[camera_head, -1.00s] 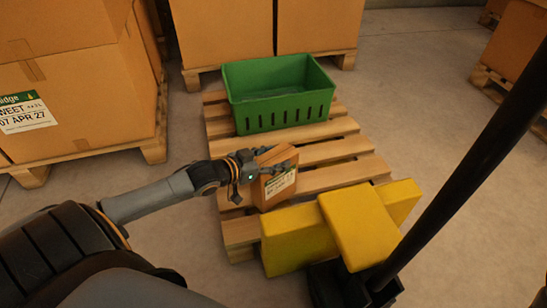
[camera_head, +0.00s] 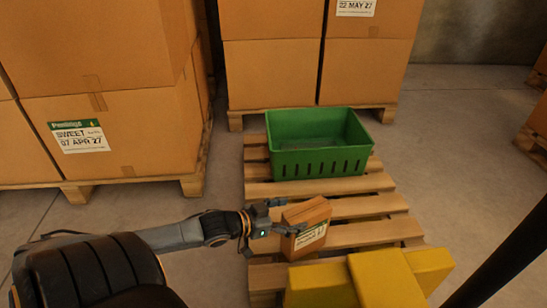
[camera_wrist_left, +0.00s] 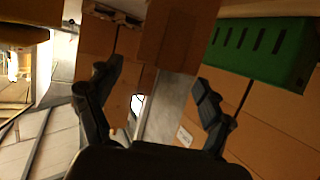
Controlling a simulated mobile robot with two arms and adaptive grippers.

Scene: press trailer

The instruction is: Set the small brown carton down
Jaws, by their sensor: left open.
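The small brown carton (camera_head: 310,214) stands upright on the wooden pallet (camera_head: 375,235), in front of the green crate (camera_head: 320,163), with a white and green label on its front side. My left gripper (camera_head: 284,217) is open at the carton's left side, with one finger near its front face. In the left wrist view a brown box face, seemingly the carton (camera_wrist_left: 182,35), lies beyond the spread fingers (camera_wrist_left: 158,90), with the crate (camera_wrist_left: 260,42) at upper right. Whether a finger still touches the carton I cannot tell. My right gripper is not in view.
Yellow blocks (camera_head: 385,280) lie on the pallet's near end, close to the carton. Large stacked cartons (camera_head: 110,125) stand on pallets at left and behind. A black pole (camera_head: 510,245) crosses the lower right. Bare slats lie between carton and crate.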

